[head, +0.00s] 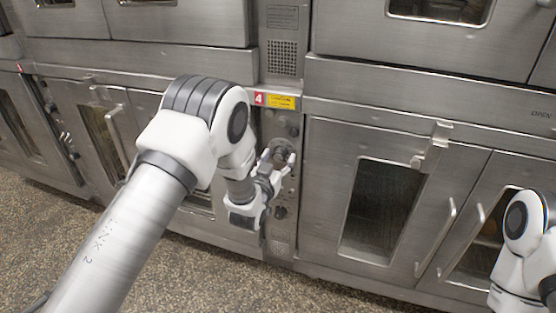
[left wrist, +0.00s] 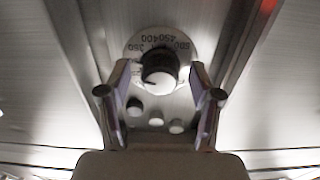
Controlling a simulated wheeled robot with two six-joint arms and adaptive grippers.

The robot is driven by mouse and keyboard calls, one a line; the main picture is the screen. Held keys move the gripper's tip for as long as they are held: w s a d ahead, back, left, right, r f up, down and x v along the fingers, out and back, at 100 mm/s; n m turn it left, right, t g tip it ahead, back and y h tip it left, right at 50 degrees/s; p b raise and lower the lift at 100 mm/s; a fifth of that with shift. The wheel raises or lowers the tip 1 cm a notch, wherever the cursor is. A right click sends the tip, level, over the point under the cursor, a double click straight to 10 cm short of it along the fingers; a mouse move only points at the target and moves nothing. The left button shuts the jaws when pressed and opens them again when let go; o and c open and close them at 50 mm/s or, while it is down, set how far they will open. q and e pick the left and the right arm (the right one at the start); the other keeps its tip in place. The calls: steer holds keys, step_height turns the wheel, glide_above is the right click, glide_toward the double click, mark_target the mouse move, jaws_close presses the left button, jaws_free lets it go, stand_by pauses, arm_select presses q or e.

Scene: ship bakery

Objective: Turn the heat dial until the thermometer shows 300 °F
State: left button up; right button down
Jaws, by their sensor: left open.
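The heat dial (left wrist: 160,75) is a round dark knob with a pale face, on a ring printed with numbers such as 350, 400, 450 and 500. In the left wrist view it sits between my left gripper's fingers (left wrist: 160,82). The fingers are apart, one on each side, and I see a gap between them and the knob. In the head view my left gripper (head: 278,160) is at the narrow control panel, and it partly hides the dial (head: 281,147). I cannot make out a thermometer or its reading. My right gripper is out of view.
Several small round knobs or lights (left wrist: 155,122) sit near the dial. An oven door handle (head: 436,228) sticks out on the right. The speckled floor (head: 220,275) is clear.

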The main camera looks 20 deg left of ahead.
arm_select(q)
steer(key=c, duration=1.1)
steer(key=shift+c, duration=0.2)
steer(key=shift+m, duration=0.3)
steer(key=m, duration=1.1)
steer(key=shift+a+r, duration=0.1)
steer(key=o, duration=1.1)
steer(key=shift+o, duration=0.2)
